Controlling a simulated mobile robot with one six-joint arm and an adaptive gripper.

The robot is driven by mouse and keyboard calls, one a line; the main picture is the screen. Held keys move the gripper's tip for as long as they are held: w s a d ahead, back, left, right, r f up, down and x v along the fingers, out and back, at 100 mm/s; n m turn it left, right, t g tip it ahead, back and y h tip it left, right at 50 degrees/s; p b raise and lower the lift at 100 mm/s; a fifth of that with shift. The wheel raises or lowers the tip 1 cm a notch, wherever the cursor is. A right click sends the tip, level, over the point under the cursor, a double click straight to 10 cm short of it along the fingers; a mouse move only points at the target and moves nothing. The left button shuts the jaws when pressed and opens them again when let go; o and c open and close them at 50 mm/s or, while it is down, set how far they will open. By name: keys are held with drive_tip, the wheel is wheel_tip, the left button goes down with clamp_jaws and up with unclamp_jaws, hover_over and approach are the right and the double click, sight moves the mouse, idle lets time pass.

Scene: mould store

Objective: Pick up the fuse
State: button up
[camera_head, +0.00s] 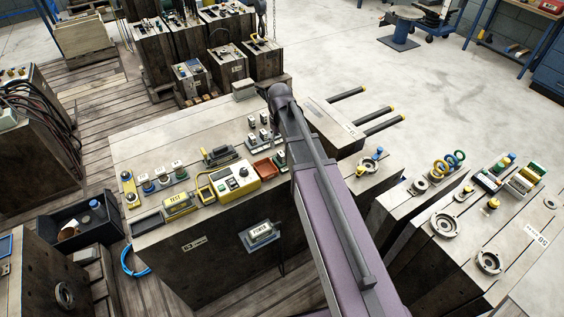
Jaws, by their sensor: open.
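My arm reaches up from the bottom edge over the large mould block (150,135), and its far joint is near the block's back edge. My gripper does not show. I cannot make out for certain which thing is the fuse. Several small dark blocks with pale tops (252,139) stand on the block just left of my arm, and they may be fuses or their holders. A small red tray (264,168) lies in front of them. My arm hides part of the block's top here.
A yellow control box (236,181), a yellow tester (177,203) and a black-handled tool (218,156) sit left of the arm. Metal bars (383,124) stick out at the right. Lower blocks with rings (446,224) stand at right. Clear concrete floor (440,90) lies behind.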

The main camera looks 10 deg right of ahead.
sight(281, 153)
drive_tip(key=shift+f+b, duration=0.4)
drive_tip(key=shift+f, duration=0.25)
drive_tip(key=shift+f, duration=0.1)
drive_tip(key=shift+d+f+b, duration=0.2)
drive_tip(key=shift+f+b, duration=2.3)
drive_tip(key=shift+b, duration=0.1)
clamp_jaws()
